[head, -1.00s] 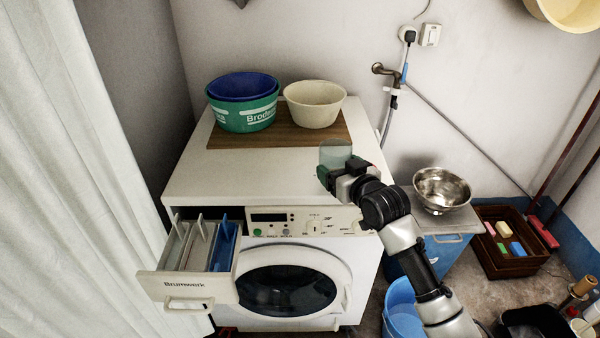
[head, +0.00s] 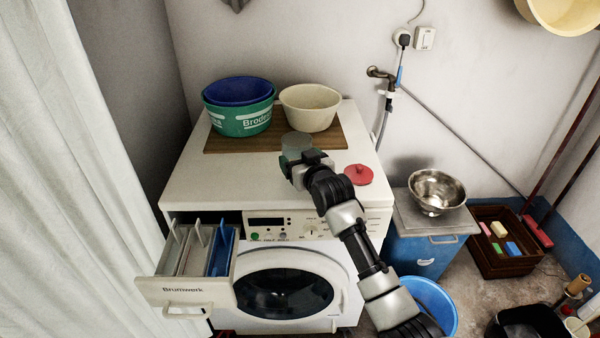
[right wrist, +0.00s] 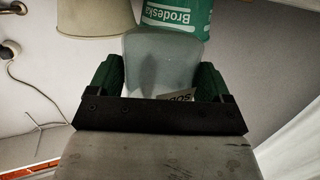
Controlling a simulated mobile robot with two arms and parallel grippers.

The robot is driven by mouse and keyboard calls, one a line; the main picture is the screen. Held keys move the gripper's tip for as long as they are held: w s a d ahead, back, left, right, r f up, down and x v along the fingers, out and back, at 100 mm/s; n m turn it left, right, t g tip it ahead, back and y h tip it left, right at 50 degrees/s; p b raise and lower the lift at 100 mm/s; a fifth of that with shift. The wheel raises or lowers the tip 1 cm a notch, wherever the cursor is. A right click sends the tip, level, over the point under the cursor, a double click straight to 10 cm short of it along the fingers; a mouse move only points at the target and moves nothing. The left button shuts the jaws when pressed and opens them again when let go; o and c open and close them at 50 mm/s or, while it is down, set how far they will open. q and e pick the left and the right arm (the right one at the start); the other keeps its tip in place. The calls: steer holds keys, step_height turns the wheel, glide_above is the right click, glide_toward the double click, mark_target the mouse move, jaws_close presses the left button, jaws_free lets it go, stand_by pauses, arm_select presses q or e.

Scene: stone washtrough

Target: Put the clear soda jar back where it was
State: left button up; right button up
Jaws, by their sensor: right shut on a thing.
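The clear soda jar (head: 296,143) is a see-through, greyish jar held in my right gripper (head: 302,160) above the washing machine's white top. In the head view it overlaps the front edge of the wooden board; I cannot tell whether it touches anything below. In the right wrist view the jar (right wrist: 165,60) sits between the two green-padded fingers of the right gripper (right wrist: 157,80), with part of a label showing low on it. A red lid (head: 358,174) lies on the machine top to the right of the gripper. My left gripper is out of view.
On the wooden board (head: 220,145) stand a green basin (head: 240,119) with a blue one inside and a cream bowl (head: 310,107). The machine's detergent drawer (head: 185,290) is pulled out. The top's left front is clear. A steel bowl (head: 437,190) stands at right.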

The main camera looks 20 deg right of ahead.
steer(key=shift+a+f, duration=0.1)
steer(key=shift+f, duration=1.9)
steer(key=o, duration=1)
steer(key=shift+f, duration=0.1)
